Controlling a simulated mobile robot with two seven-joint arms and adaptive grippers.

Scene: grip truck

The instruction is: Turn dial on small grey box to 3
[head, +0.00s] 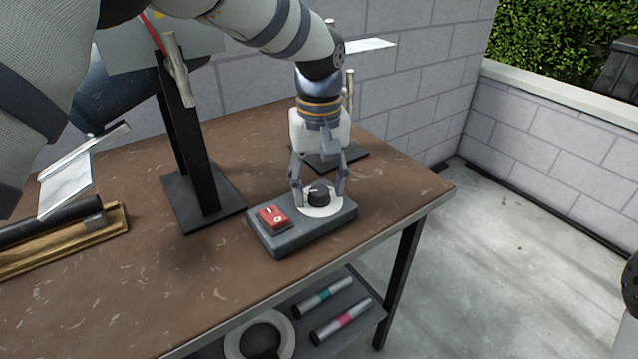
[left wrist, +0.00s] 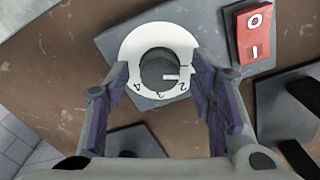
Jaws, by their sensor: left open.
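The small grey box (head: 290,236) lies on the brown table near its right front edge. On it are a red switch marked 0 and 1 (head: 273,218) and a black dial (head: 319,195) on a white round plate. In the left wrist view the dial (left wrist: 160,70) has a light pointer line toward the right, near the 1 side of the scale; the digits 2, 3 and 4 show along the plate's lower edge (left wrist: 135,45). My left gripper (head: 319,192) points down over the dial, open, with one finger on each side. Contact with the dial cannot be told.
Black metal stands (head: 205,205) rise from the table behind and left of the box. The lower shelf holds two grey cylinders (head: 340,323) and a white ring (head: 232,345). The table's front is clear.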

